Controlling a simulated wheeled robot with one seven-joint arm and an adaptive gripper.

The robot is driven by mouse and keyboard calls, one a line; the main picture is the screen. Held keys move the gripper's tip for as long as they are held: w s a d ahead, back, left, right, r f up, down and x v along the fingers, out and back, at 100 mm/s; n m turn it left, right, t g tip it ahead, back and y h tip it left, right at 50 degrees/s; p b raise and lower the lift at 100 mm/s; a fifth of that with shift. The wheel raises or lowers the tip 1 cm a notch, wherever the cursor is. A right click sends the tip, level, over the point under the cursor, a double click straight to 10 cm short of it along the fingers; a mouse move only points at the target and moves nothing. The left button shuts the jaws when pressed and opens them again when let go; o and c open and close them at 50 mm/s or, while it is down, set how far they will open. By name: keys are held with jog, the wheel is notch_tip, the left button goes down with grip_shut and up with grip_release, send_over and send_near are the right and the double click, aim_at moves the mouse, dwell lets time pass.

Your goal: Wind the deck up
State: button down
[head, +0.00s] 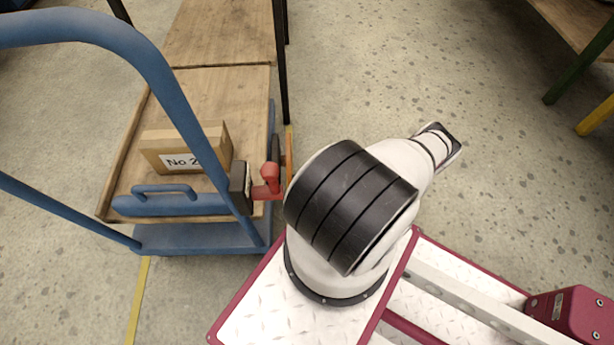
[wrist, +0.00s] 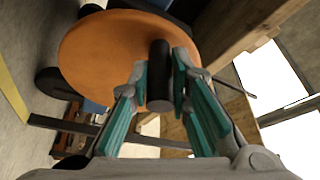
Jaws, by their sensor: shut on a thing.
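The cart's wooden deck (head: 205,90) carries a cardboard box (head: 183,150) with a white label reading "No 2". In the wrist view a round orange handwheel (wrist: 100,55) has a black cylindrical knob (wrist: 159,62) standing out from its face. My gripper (wrist: 160,82) has its teal fingers on either side of the knob and is shut on it. In the head view only a thin orange edge of the wheel (head: 289,155) shows at the cart's right side. My arm hides the gripper and knob there.
The cart's blue push handle (head: 150,60) arches across the left. A red fitting (head: 270,178) sticks out near the wheel. A wooden-topped table (head: 220,30) stands just beyond the deck. Another table (head: 580,20) is at the upper right. The floor between is clear.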

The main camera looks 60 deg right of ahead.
jog(key=shift+w+d+f+n, duration=0.15)
jog(key=shift+d+n, duration=0.15)
jog(key=shift+n, duration=0.3)
jog(key=c, duration=1.5)
grip_release()
jog(key=shift+a, duration=0.1)
jog(key=o, duration=0.4)
notch_tip(320, 180, up, 9)
jog(key=shift+r, duration=0.1)
jog(key=o, duration=0.4)
jog(key=shift+r, duration=0.45)
jog(key=shift+c, duration=0.2)
jog(key=shift+s, duration=0.2)
